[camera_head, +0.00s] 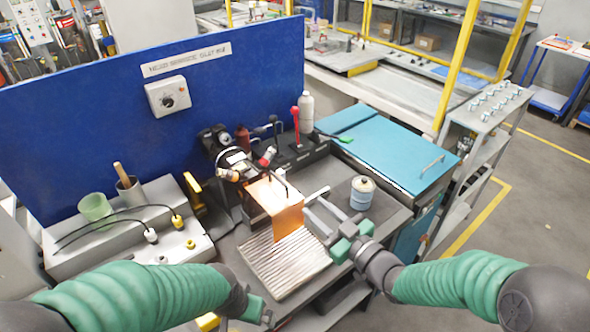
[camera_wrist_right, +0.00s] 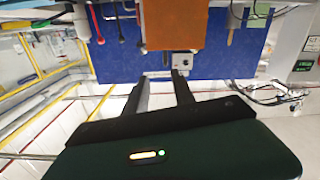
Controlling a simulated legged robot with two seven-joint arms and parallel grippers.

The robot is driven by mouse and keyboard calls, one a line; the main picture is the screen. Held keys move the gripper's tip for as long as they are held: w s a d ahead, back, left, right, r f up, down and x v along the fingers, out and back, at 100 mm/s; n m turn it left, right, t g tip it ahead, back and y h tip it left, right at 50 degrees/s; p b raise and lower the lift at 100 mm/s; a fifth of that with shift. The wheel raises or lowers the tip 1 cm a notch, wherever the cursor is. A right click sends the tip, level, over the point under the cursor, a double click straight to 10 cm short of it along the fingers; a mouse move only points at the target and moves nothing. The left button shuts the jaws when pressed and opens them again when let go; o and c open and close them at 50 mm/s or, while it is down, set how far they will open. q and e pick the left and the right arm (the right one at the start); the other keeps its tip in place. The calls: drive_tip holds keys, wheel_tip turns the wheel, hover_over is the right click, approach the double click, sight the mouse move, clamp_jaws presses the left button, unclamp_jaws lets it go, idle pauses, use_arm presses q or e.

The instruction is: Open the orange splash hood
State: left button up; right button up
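A ribbed metal tray (camera_head: 285,266) lies in front of the hood. A white and blue can (camera_head: 362,192) stands to its right, near my right gripper. A teal cabinet (camera_head: 390,150) stands further right. Cups, cables and fittings occupy the grey ledge (camera_head: 150,215) at left.

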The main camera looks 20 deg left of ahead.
drive_tip(key=p, duration=0.1)
approach(271, 172)
drive_tip(key=x, duration=0.2)
drive_tip(key=p+x, duration=0.1)
drive_tip(key=x, duration=0.1)
drive_tip(key=p+x, duration=0.1)
drive_tip(key=x, duration=0.2)
drive_tip(key=shift+w+d+f, duration=0.2)
drive_tip(key=shift+w+f, duration=0.05)
drive_tip(key=shift+f, duration=0.05)
drive_tip(key=shift+a+r, duration=0.1)
drive_tip(key=shift+a, duration=0.35)
drive_tip(key=shift+w+a, duration=0.15)
drive_tip(key=shift+a, duration=0.15)
drive_tip(key=shift+w+a, duration=0.1)
drive_tip(key=shift+a, duration=0.05)
drive_tip(key=shift+c, duration=0.6)
drive_tip(key=shift+f, duration=0.2)
drive_tip(key=shift+c, duration=1.2)
use_arm(q)
drive_tip(key=r, duration=0.1)
drive_tip(key=a+r, duration=0.1)
drive_tip(key=s+r, duration=0.1)
drive_tip(key=shift+s+a+r, duration=0.1)
drive_tip(key=shift+a+r, duration=0.05)
drive_tip(key=shift+r, duration=0.2)
use_arm(e)
clamp_jaws()
drive_tip(key=shift+d, duration=0.2)
